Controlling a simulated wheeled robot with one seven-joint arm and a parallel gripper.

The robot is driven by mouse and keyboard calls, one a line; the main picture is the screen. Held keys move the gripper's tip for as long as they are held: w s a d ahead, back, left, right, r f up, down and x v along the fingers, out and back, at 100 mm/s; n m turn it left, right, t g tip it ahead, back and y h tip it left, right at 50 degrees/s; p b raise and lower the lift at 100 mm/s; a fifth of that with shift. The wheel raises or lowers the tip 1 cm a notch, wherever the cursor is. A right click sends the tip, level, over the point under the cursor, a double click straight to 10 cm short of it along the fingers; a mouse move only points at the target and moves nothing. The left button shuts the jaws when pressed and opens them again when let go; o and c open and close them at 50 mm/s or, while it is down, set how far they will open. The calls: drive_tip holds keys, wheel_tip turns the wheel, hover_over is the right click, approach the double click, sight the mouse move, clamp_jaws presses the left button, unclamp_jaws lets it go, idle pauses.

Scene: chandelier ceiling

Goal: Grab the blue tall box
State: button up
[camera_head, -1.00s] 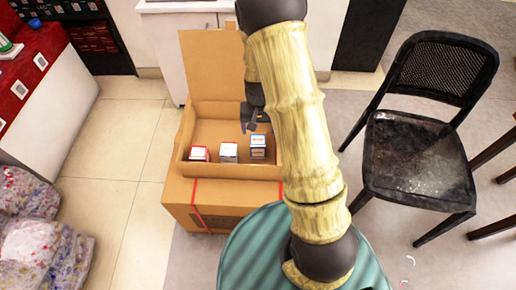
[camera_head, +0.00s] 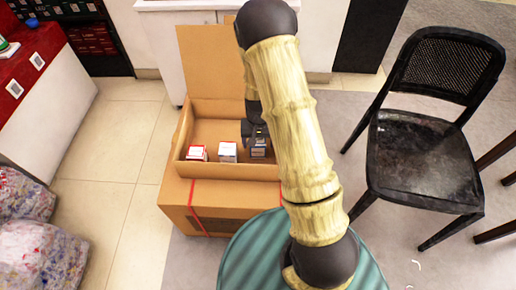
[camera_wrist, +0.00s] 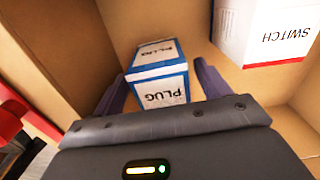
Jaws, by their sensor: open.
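The blue tall box is blue and white with "PLUG" printed on it. In the wrist view the blue tall box (camera_wrist: 160,78) lies between the two fingers of my gripper (camera_wrist: 158,88). The fingers are open, one on each side of it. In the head view my gripper (camera_head: 256,134) is directly over the blue box and partly hides it.
A white "SWITCH" box (camera_wrist: 265,30) stands beside the blue one; two white-and-red boxes (camera_head: 197,153) (camera_head: 227,151) are left of it in the head view. Cardboard walls surround them, with a raised flap (camera_head: 208,62) behind. A black chair (camera_head: 425,150) stands to the right.

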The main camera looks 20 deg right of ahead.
drive_tip(key=shift+f, duration=0.65)
drive_tip(key=shift+a, duration=0.1)
drive_tip(key=shift+c, duration=0.3)
drive_tip(key=shift+r, duration=0.1)
drive_tip(key=c, duration=1)
